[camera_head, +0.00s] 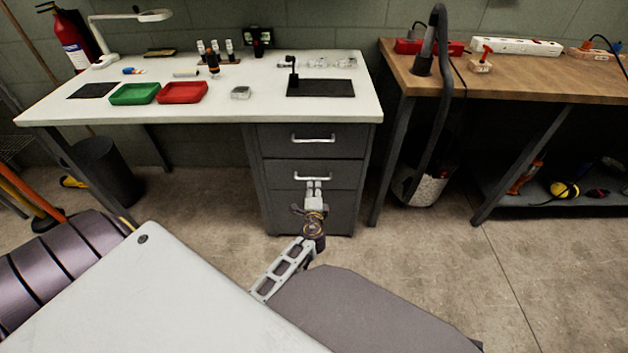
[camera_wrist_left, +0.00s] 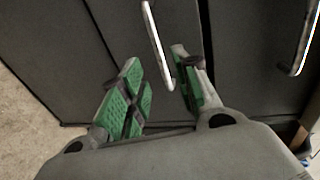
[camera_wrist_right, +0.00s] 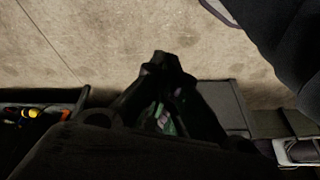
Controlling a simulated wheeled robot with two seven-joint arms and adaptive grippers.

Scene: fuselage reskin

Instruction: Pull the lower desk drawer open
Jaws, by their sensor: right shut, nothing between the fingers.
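The desk's drawer unit has an upper drawer (camera_head: 290,141) and a lower drawer (camera_head: 275,172), and both look closed. The lower drawer's bar handle (camera_head: 300,178) shows just beyond my left gripper (camera_head: 314,186). In the left wrist view, my left gripper (camera_wrist_left: 158,88) is open. Its green-padded fingers stand on either side of the lower handle (camera_wrist_left: 154,42), with gaps visible; the exact depth is hard to tell. The upper drawer's handle (camera_wrist_left: 305,40) is at the right. My right gripper (camera_wrist_right: 162,58) is shut and empty, dark against the floor, in the right wrist view.
The white desk top (camera_head: 230,115) holds a green tray (camera_head: 134,94), a red tray (camera_head: 182,92) and small items. A wooden workbench (camera_head: 520,85) stands at the right, with a black hose (camera_head: 440,90). The concrete floor (camera_head: 420,245) before the drawers is mostly clear.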

